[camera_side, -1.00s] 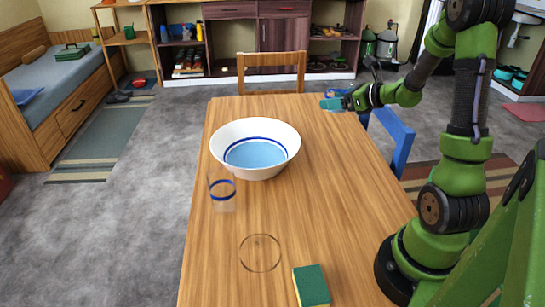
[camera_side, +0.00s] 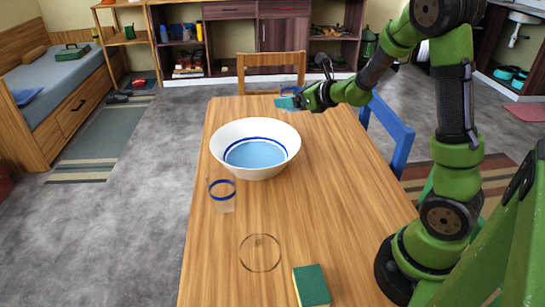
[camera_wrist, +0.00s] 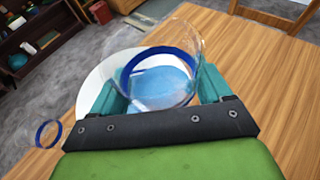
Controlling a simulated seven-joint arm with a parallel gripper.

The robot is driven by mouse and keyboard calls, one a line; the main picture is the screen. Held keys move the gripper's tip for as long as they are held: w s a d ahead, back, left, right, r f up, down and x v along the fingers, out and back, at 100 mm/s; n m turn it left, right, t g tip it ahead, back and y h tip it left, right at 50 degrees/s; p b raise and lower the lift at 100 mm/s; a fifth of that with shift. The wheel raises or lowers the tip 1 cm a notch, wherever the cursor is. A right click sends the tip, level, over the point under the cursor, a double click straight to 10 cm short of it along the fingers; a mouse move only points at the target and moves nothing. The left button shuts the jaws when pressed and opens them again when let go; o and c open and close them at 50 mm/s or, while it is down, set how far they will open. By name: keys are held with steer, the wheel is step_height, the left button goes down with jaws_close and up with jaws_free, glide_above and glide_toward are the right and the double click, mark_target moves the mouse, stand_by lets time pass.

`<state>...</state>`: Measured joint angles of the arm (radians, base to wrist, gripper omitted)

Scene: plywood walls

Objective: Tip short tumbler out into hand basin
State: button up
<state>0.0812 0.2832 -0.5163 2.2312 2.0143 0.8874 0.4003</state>
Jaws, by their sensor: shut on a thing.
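My gripper (camera_side: 287,101) is shut on a clear short tumbler (camera_wrist: 165,72) with a blue band. In the side view the tumbler (camera_side: 293,91) is small and partly hidden by the teal fingers. It is held up above the table, behind and to the right of the basin. The hand basin (camera_side: 285,137) is a wide white bowl with a blue ring and a light-blue inside, standing on the table. In the wrist view the basin (camera_wrist: 93,88) shows behind and through the tumbler. I cannot tell what the tumbler holds.
Another clear glass with a blue band (camera_side: 222,196) stands front left of the basin. A thin clear round item (camera_side: 260,253) and a green-yellow sponge (camera_side: 312,286) lie near the front. A blue chair (camera_side: 388,135) stands at the right. The table's (camera_side: 330,200) right half is clear.

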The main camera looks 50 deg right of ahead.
steer(key=w+a, duration=0.4)
steer(key=a, duration=0.6)
glide_above(234, 166)
steer(key=shift+w+a+f, duration=0.1)
steer(key=shift+a+f, duration=0.05)
steer(key=shift+f, duration=0.9)
steer(key=shift+w+a+f, duration=0.1)
steer(key=shift+a+f, duration=0.05)
steer(key=shift+f, duration=0.9)
steer(key=shift+w+d+f+m+g+y, duration=0.15)
steer(key=shift+d+f+m+y, duration=0.2)
steer(key=shift+f, duration=0.2)
steer(key=shift+s+d+f+m+g+y, duration=0.15)
steer(key=shift+d+f+m+y, duration=0.15)
steer(key=shift+f, duration=0.2)
steer(key=d+m+y, duration=0.1)
steer(key=d+f+m+y, duration=0.1)
steer(key=w+d+m+y, duration=0.1)
steer(key=shift+f+m+g, duration=0.35)
steer(key=shift+f+g, duration=0.05)
